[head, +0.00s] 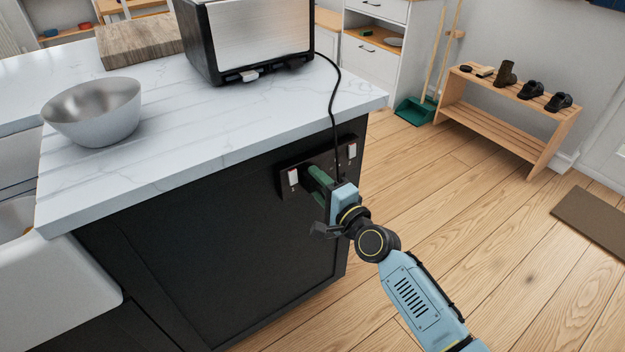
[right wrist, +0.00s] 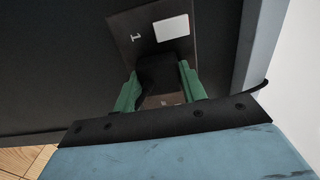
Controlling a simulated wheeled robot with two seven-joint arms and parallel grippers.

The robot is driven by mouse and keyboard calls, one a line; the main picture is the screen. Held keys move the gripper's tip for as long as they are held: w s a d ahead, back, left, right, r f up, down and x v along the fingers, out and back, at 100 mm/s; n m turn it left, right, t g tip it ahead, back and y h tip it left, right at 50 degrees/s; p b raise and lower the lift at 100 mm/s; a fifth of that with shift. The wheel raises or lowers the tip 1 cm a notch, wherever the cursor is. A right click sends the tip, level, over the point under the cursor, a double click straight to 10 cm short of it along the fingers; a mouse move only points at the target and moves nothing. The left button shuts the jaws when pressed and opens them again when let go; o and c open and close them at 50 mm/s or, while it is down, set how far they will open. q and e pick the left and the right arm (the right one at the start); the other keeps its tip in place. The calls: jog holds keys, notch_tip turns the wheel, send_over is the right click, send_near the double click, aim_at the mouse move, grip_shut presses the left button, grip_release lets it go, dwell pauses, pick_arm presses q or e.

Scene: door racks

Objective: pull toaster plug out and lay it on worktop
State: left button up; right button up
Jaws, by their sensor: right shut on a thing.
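The toaster (head: 262,35), silver and black, stands on the white marbled worktop (head: 200,125). Its black cord (head: 333,105) hangs over the edge down to my right gripper. A dark socket panel (head: 328,162) with white switches is on the black cabinet side. My right gripper (head: 318,180) has its green fingers at this panel. In the right wrist view the fingers are shut on a black plug (right wrist: 158,72), in front of the panel (right wrist: 140,38) beside a white switch and the number 1. I cannot tell whether the plug is fully seated. My left gripper is out of view.
A metal bowl (head: 95,110) and a wooden board (head: 138,42) are on the worktop. Its front right part is clear. A shoe rack (head: 510,110) and a green dustpan (head: 412,112) stand farther back on the wooden floor.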

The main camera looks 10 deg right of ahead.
aim_at(317, 184)
jog(key=shift+s, duration=0.15)
jog(key=shift+p+v, duration=0.45)
jog(key=shift+v, duration=2.4)
jog(key=shift+s+d, duration=0.1)
jog(key=v, duration=0.2)
jog(key=shift+s+d, duration=0.15)
jog(key=shift+s, duration=0.2)
